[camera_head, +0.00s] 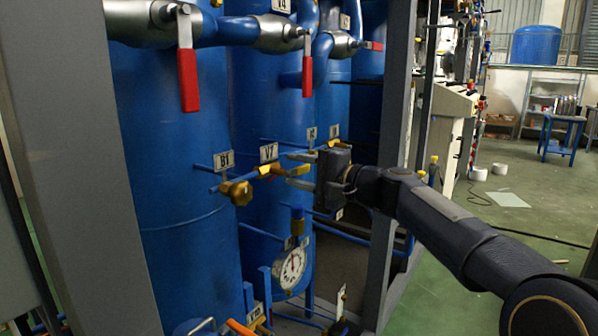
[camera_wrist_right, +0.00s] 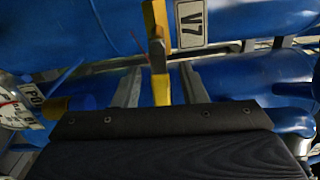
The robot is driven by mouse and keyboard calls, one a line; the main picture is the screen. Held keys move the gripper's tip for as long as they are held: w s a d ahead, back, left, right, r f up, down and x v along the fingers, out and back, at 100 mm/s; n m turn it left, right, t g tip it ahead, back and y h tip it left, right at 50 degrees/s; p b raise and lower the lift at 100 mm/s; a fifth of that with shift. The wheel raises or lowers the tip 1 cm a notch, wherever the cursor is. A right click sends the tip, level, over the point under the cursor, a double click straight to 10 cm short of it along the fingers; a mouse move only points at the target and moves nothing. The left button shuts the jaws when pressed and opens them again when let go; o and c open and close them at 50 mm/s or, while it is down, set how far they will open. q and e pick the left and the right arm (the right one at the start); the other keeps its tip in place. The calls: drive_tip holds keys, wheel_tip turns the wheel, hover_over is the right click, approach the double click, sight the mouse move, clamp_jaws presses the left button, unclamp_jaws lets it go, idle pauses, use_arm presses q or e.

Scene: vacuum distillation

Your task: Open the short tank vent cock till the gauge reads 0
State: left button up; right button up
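The yellow cock handle (camera_head: 270,170) by the tag V7 sits on a thin blue pipe in front of the blue tanks. My right gripper (camera_head: 298,171) reaches it from the right, with its fingers apart. In the right wrist view the yellow handle (camera_wrist_right: 160,88) lies between the two open fingers (camera_wrist_right: 161,86), with a gap on each side. The round white gauge (camera_head: 291,268) is below; its dark needle shows, but the value is too small to read. Which cock is the short tank's vent is not labelled in words. My left gripper is not in view.
A yellow knob (camera_head: 236,192) stands by the tag B1, left of the V7 handle. Red lever handles (camera_head: 188,80) hang above. A grey frame post (camera_head: 398,150) stands behind my right arm. Open green floor (camera_head: 520,215) lies to the right.

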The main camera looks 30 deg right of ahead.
drive_tip(key=v, duration=0.8)
drive_tip(key=shift+w, duration=0.1)
drive_tip(key=s+a+f+n+g, duration=0.65)
drive_tip(key=s+a+f, duration=0.35)
drive_tip(key=a+f, duration=0.45)
drive_tip(key=s+a+f+n+g+h, duration=0.35)
drive_tip(key=s+f+n, duration=0.25)
drive_tip(key=s+f, duration=0.85)
wheel_tip(320, 180, up, 19)
drive_tip(key=w+g+p, duration=0.1)
drive_tip(key=w+p, duration=0.1)
drive_tip(key=p, duration=1.8)
drive_tip(key=shift+a+f, duration=0.2)
drive_tip(key=shift+f, duration=0.05)
idle(1.1)
